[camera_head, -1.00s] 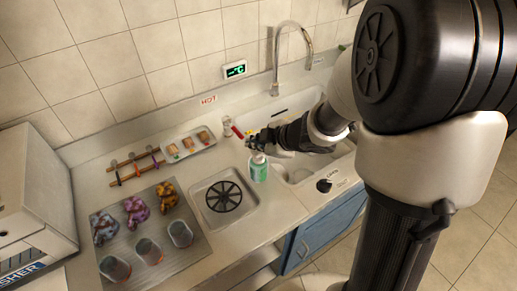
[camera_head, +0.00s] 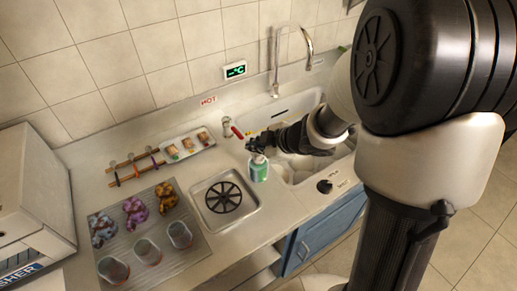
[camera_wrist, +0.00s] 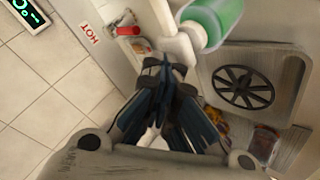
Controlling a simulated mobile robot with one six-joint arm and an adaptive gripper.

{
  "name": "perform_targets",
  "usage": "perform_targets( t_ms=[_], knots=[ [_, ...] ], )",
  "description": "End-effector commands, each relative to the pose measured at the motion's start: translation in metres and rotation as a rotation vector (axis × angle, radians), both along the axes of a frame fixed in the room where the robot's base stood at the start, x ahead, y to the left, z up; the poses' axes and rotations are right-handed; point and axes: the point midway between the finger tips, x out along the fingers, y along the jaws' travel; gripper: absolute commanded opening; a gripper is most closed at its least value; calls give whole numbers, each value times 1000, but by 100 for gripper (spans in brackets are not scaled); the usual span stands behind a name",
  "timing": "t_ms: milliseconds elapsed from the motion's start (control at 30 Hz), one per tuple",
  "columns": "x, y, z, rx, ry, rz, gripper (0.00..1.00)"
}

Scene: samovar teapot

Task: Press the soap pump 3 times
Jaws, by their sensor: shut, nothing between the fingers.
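The soap bottle (camera_head: 259,172) is green with a pale pump top and stands on the counter between the round black grate and the sink. In the wrist view its green body (camera_wrist: 214,20) shows at the top, with the white pump head (camera_wrist: 178,46) beside it. My gripper (camera_head: 254,148) is just above the pump, its fingers shut with nothing between them. In the wrist view the fingertips (camera_wrist: 165,70) are close to the pump head; I cannot tell whether they touch it.
The sink (camera_head: 290,172) with a tall faucet (camera_head: 276,70) lies behind and right of the bottle. A red-handled tap (camera_head: 236,132) stands close behind it. The grate (camera_head: 223,196) is on the left. A white tray (camera_head: 187,145) and several glasses (camera_head: 148,250) are farther left.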

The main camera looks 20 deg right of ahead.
Motion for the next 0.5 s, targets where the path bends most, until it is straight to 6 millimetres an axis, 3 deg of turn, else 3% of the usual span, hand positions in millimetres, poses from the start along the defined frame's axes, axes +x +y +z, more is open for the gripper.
perform_targets(
  t_ms=[500],
  knots=[
    [-1,0,22,-1,4,0,0]
  ],
)
